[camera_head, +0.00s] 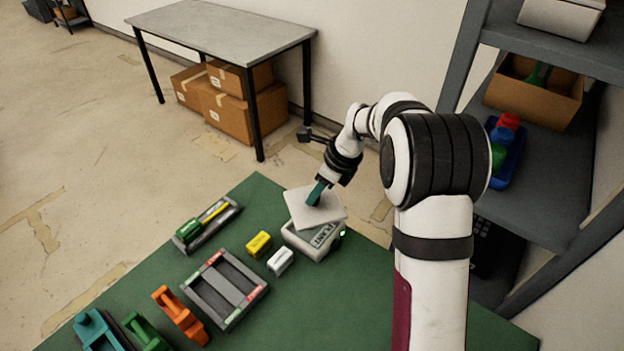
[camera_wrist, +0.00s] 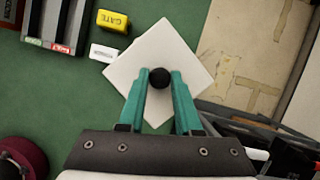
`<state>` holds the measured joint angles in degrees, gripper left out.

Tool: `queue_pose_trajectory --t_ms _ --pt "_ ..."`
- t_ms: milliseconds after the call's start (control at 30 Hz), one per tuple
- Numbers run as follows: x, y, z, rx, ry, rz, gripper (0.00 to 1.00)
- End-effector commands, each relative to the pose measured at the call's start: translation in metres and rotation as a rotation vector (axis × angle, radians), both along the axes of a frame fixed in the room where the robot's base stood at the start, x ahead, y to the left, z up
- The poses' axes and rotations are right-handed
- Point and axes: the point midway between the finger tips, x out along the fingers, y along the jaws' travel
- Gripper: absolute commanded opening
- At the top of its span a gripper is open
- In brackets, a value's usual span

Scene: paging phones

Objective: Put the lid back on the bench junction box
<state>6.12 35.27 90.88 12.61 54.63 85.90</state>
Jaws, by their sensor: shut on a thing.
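The lid (camera_head: 309,208) is a flat, pale square plate with a round black knob (camera_wrist: 160,78) at its middle. My gripper (camera_head: 316,192) has its teal fingers shut on the knob; the fingers also show in the wrist view (camera_wrist: 160,90). The junction box (camera_head: 311,241) is a pale box with a "PLANT" label, on the green bench. The lid is over the box and turned relative to it, covering part of its top. I cannot tell whether lid and box touch. In the wrist view the lid hides the box.
A yellow block (camera_head: 259,244) and a white block (camera_head: 280,262) stand left of the box. A grey two-slot tray (camera_head: 225,289), a tray with green and yellow pieces (camera_head: 207,223) and orange handset (camera_head: 181,315) lie farther left. A shelf rack (camera_head: 560,55) stands at right.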

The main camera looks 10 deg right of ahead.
Motion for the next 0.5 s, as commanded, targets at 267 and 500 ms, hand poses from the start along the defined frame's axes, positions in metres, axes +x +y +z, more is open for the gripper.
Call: queue_pose_trajectory --t_ms 267,500 --pt "-0.007 0.002 -0.019 0.008 -0.008 0.071 0.00" --pt "-0.006 0.002 -0.049 0.007 -0.009 0.071 0.00"
